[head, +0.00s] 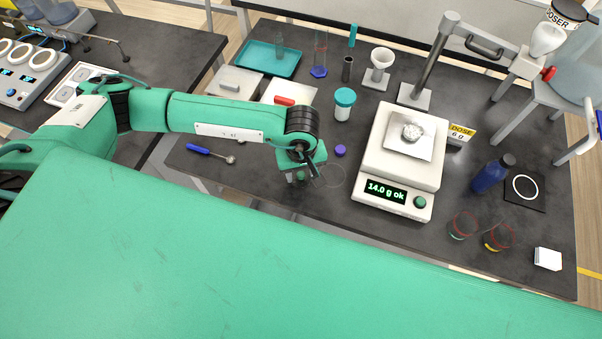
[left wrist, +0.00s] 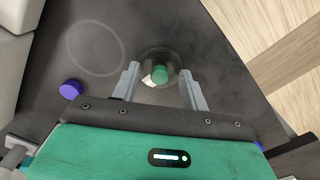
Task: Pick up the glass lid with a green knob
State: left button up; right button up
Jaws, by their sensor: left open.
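The glass lid with a green knob (left wrist: 160,75) lies on the dark bench in the left wrist view, its clear rim around the green knob. In the head view the green knob (head: 301,175) shows just below my left gripper. My left gripper (head: 307,170) is open and empty, pointing down close to the lid. In the left wrist view its two fingers (left wrist: 162,88) stand on either side of the knob, a little short of it in the picture. I cannot tell the exact height. My right gripper is not in view.
A clear ring outline (head: 331,176) and a purple cap (head: 340,151) lie beside the lid. A scale (head: 403,160) reading 14.0 g stands to the right. A blue-handled scoop (head: 208,153) lies to the left. The bench's front edge is close to the lid.

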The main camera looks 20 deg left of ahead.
pick_arm(q)
grip_shut()
